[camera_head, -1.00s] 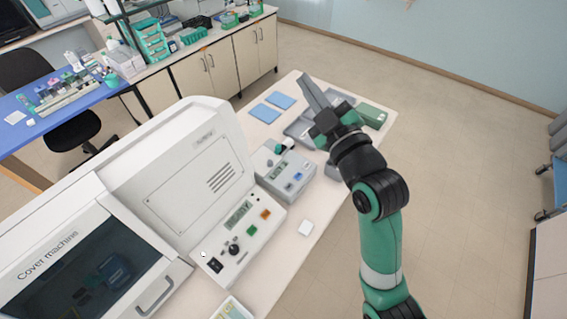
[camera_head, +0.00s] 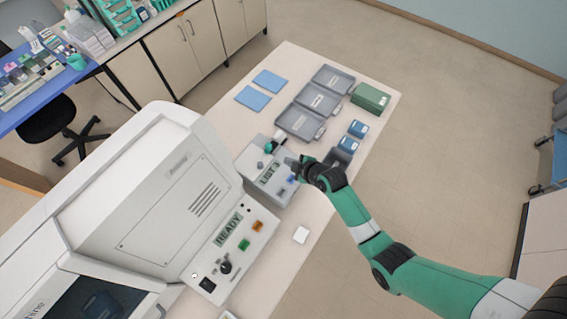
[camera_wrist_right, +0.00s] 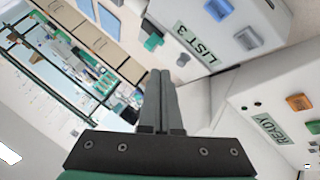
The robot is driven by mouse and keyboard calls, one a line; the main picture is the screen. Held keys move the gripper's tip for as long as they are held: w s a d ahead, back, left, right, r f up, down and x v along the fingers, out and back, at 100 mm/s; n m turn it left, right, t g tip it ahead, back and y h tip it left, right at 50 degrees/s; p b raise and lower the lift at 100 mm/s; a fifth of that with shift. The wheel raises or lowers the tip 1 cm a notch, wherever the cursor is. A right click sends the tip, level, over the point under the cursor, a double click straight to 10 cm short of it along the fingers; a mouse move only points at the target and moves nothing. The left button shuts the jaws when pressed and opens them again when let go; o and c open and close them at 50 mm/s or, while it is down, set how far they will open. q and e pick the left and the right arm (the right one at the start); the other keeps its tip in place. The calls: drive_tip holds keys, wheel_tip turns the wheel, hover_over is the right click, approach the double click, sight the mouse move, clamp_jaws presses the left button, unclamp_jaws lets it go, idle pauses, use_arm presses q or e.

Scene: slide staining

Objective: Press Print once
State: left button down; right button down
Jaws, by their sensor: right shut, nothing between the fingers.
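A small grey printer box (camera_head: 262,166) stands on the white bench, with a display reading "LIST 3" (camera_head: 269,173). It carries a blue button, which shows in the right wrist view (camera_wrist_right: 218,9), and a grey button (camera_wrist_right: 248,38) beside it. No "Print" label is legible. My left gripper is not in view.
The large white cover machine (camera_head: 150,200) stands left of the box, its display reading "READY" (camera_head: 229,230), with green (camera_head: 244,244) and orange (camera_head: 257,226) buttons. Grey trays (camera_head: 300,122), blue pads (camera_head: 252,98) and a green box (camera_head: 371,98) lie behind. A white square (camera_head: 301,235) lies in front.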

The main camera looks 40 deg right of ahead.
sight(294, 181)
drive_tip(key=shift+s+d+f, duration=0.2)
drive_tip(key=shift+s+f, duration=0.15)
drive_tip(key=shift+s, duration=0.25)
drive_tip(key=shift+s+d+f, duration=0.2)
drive_tip(key=shift+s+f, duration=0.1)
drive_tip(key=shift+s, duration=0.25)
drive_tip(key=shift+f, duration=0.15)
wheel_tip(294, 181, down, 8)
drive_tip(key=b, duration=0.7)
drive_tip(key=shift+f, duration=0.25)
idle(0.7)
drive_tip(key=shift+f+b, duration=0.45)
drive_tip(key=shift+b, duration=0.2)
